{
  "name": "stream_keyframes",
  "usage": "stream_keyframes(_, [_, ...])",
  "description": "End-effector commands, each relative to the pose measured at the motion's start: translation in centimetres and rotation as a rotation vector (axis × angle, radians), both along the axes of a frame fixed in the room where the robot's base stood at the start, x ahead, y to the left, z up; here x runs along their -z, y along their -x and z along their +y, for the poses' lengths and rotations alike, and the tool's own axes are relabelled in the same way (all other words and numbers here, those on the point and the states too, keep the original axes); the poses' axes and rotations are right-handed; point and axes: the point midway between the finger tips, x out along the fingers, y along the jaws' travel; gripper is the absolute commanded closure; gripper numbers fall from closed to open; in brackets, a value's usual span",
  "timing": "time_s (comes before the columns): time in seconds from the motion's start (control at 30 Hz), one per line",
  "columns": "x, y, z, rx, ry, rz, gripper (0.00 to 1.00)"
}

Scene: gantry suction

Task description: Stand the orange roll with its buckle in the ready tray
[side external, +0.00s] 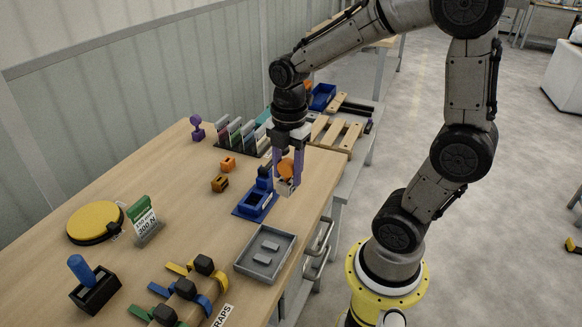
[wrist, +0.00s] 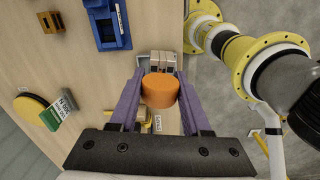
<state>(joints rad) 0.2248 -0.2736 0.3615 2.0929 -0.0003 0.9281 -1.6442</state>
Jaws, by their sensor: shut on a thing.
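My gripper (side external: 287,170) has purple fingers and is shut on the orange roll (side external: 286,166), holding it above the table near its right edge. The roll also shows between the fingers in the wrist view (wrist: 160,90). A pale grey piece (side external: 287,187), apparently the buckle, hangs under the roll. It also seems to show just beyond the roll in the wrist view (wrist: 158,61). A shallow grey tray (side external: 243,268) with two raised bars inside lies in front of the gripper, apart from the roll. I cannot read any ready mark on it.
A blue fixture (side external: 241,211) stands just left of the held roll. A strap rack (side external: 186,289), a yellow disc (side external: 95,221) and a blue-handled lever (side external: 81,268) occupy the front left. A slotted rack (side external: 243,142) stands behind.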

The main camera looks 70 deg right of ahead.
Motion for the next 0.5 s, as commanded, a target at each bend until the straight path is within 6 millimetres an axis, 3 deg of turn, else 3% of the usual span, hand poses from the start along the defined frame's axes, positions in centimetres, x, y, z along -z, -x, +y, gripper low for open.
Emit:
stream_keyframes(0.23, [1.6, -1.6, 3.9, -0.012, -0.005, 0.001, 1.0])
stream_keyframes(0.5, [3.0, -1.7, 8.0, -0.126, -0.005, 0.03, 1.0])
